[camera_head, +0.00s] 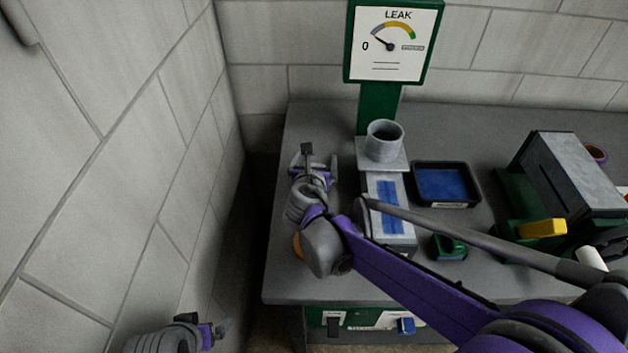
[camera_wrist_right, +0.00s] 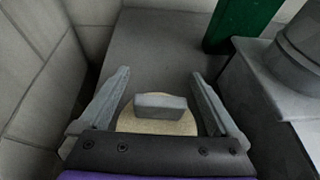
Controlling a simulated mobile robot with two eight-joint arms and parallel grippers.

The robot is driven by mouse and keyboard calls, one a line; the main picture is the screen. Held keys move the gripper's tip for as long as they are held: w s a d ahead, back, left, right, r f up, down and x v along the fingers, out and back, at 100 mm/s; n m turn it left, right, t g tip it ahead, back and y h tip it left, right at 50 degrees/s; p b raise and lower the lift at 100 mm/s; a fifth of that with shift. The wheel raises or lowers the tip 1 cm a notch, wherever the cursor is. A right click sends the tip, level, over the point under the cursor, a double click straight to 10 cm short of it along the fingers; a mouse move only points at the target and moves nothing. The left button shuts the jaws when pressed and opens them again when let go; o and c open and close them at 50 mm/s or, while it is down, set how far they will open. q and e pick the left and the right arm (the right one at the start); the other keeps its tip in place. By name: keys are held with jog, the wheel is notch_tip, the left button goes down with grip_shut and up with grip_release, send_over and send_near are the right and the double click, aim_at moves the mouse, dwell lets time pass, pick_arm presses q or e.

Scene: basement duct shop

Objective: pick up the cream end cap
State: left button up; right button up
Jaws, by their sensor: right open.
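The cream end cap (camera_wrist_right: 183,126) lies on the grey bench top in the right wrist view, a round disc with a grey block-shaped grip (camera_wrist_right: 160,105) on top. My right gripper (camera_wrist_right: 160,103) is open, with one finger on each side of the grip and visible gaps to both. In the head view my right gripper (camera_head: 315,165) is over the bench's left part, and I cannot make out the cap beneath it. My left gripper (camera_head: 218,330) is low at the left, off the bench; its jaw opening is unclear.
A green leak gauge post (camera_head: 378,108) and a grey duct fitting (camera_head: 384,145) stand right of my right gripper. A blue-lined tray (camera_head: 477,183) and a green machine (camera_head: 515,190) are farther right. A block wall (camera_head: 150,150) rises on the left.

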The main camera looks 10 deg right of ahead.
jog(key=c, duration=1.5)
